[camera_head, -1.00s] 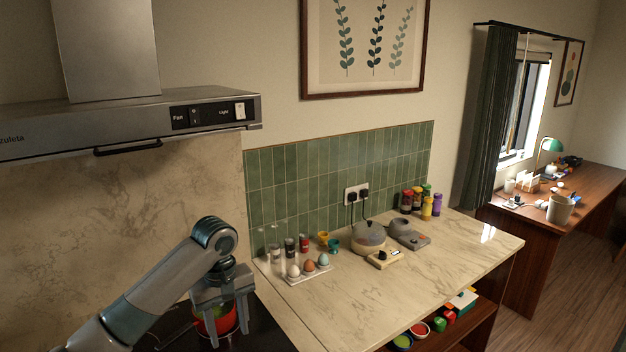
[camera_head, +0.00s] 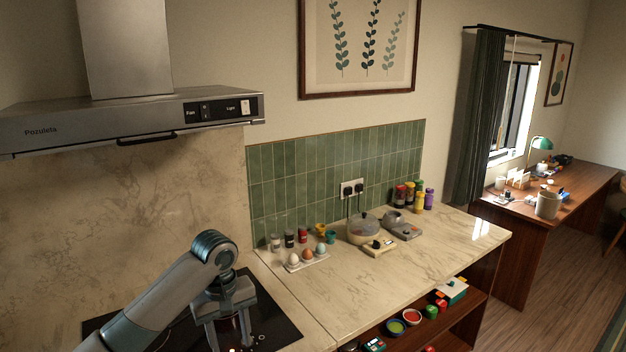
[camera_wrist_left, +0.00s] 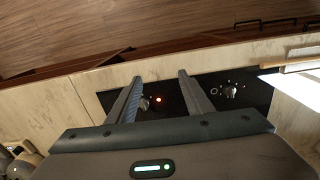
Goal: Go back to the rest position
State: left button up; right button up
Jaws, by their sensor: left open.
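My left gripper (camera_head: 228,335) hangs over the front of the black hob (camera_head: 272,322) in the head view, with its fingers pointing down. In the left wrist view the fingers (camera_wrist_left: 160,80) are apart with nothing between them. Beyond them the hob (camera_wrist_left: 255,92) shows control marks and a small red light. My left arm reaches in from the lower left. My right gripper is in neither view.
The range hood (camera_head: 180,115) overhangs the hob. To the right, the marble counter (camera_head: 420,255) carries an egg tray (camera_head: 307,262), spice jars, a lidded pot (camera_head: 363,230) and several bottles. A shelf below holds bowls. Wooden floor (camera_wrist_left: 100,30) lies in front.

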pick_arm(q)
jog(key=s+d+f+m+t+h, duration=0.1)
jog(key=s+d+f+m+h, duration=0.35)
jog(key=s+f, duration=1.25)
jog(key=s+a+f+m+t+y, duration=0.15)
jog(key=s+a, duration=0.25)
jog(key=s, duration=0.7)
jog(key=s+a+f+m+t+y, duration=0.1)
jog(key=s+a+m+y, duration=0.3)
jog(key=s, duration=0.7)
notch_tip(320, 180, down, 36)
jog(key=s+f+n+g+h+b, duration=0.1)
jog(key=s+g+b, duration=0.1)
jog(key=b, duration=0.6)
jog(key=s+a+f+b, duration=0.2)
jog(key=s+f+b, duration=0.1)
jog(key=s+f, duration=0.6)
jog(key=s+a+f+b, duration=0.2)
jog(key=s+f, duration=0.6)
jog(key=f, duration=0.6)
jog(key=shift+s+f+g+b, duration=0.2)
jog(key=shift+s+g+b, duration=0.2)
jog(key=shift+b, duration=0.2)
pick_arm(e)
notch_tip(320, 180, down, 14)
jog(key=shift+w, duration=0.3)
